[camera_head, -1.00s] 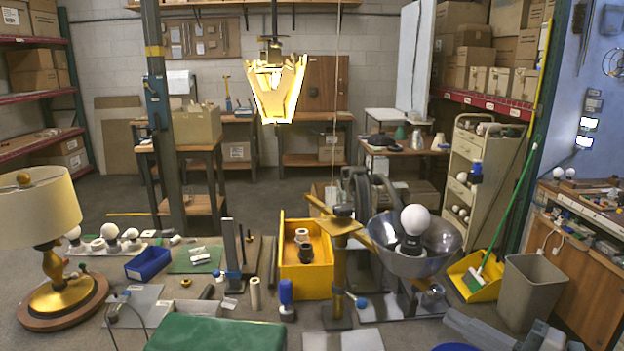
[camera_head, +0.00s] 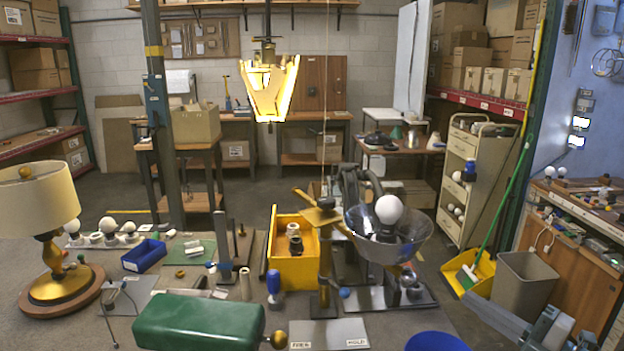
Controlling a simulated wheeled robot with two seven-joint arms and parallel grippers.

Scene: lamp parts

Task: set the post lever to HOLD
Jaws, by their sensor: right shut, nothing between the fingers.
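A brass post (camera_head: 325,262) stands on the bench just right of the yellow bin. A small blue knob (camera_head: 345,293) sticks out to its right, low down, and looks like the lever end. In front lies a grey plate (camera_head: 328,331) with FREE printed at its left and HOLD at its right. The knob is on the HOLD side, but I cannot tell if the lever is set there. My right gripper (camera_head: 478,304) is at the lower right, shut and empty, well apart from the post. My left gripper is not in view.
A green lamp shade (camera_head: 200,322) lies at the front left of the plate. A yellow bin (camera_head: 294,268) stands behind. A clear bowl-shaped reflector (camera_head: 410,240) with a bulb is right of the post. A blue round thing (camera_head: 436,342) is at the front edge.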

